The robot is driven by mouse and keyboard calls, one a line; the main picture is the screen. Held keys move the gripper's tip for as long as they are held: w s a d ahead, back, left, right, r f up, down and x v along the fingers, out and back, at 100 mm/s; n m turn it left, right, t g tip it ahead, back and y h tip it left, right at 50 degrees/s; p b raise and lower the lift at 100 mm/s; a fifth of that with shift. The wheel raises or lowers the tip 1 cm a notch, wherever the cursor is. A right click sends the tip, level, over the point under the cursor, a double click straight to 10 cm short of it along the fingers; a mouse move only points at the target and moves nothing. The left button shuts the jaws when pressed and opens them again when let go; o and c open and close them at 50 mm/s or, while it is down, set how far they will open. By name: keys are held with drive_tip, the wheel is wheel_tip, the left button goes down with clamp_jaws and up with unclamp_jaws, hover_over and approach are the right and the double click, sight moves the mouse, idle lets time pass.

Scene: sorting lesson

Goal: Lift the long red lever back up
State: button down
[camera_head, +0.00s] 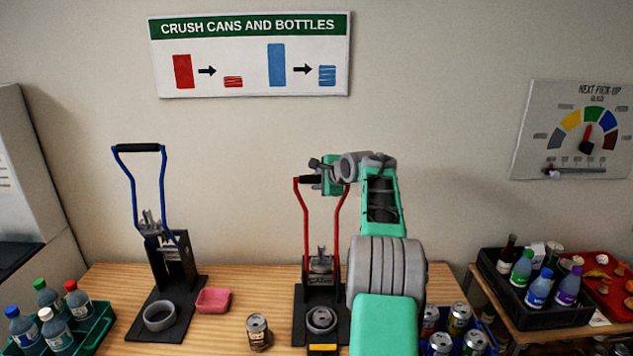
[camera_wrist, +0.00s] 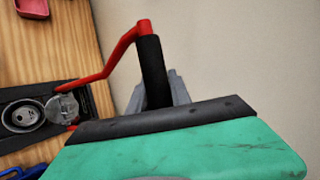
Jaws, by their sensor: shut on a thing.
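The long red lever (camera_head: 299,206) belongs to the can crusher (camera_head: 312,292) in the middle of the table. Its two red arms stand nearly upright, with a black handle across the top (camera_head: 308,180). My gripper (camera_head: 322,178) is at the top of the lever, shut on the black handle. In the wrist view the red lever (camera_wrist: 115,57) runs to the black handle (camera_wrist: 153,72), which sits at the grey fingers (camera_wrist: 160,92). My arm hides the right part of the crusher and some of the handle.
A second crusher with a raised blue lever (camera_head: 130,180) stands to the left, beside a pink tray (camera_head: 213,300). A can (camera_head: 257,330) stands between the crushers. A green crate of bottles (camera_head: 95,338) is at left; cans and a black crate (camera_head: 545,318) are at right.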

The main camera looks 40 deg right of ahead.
drive_tip(key=c, duration=1.6)
unclamp_jaws()
wheel_tip(320, 180, down, 2)
drive_tip(key=shift+s+f, duration=0.1)
drive_tip(key=o, duration=0.3)
drive_tip(key=shift+o, duration=0.6)
drive_tip(key=shift+r, duration=0.3)
drive_tip(key=shift+r, duration=0.25)
drive_tip(key=shift+d, duration=0.1)
drive_tip(key=b+v, duration=0.2)
drive_tip(key=v, duration=0.5)
drive_tip(key=shift+s+r+b, duration=0.15)
drive_tip(key=shift+s+b, duration=0.05)
drive_tip(key=shift+b, duration=0.1)
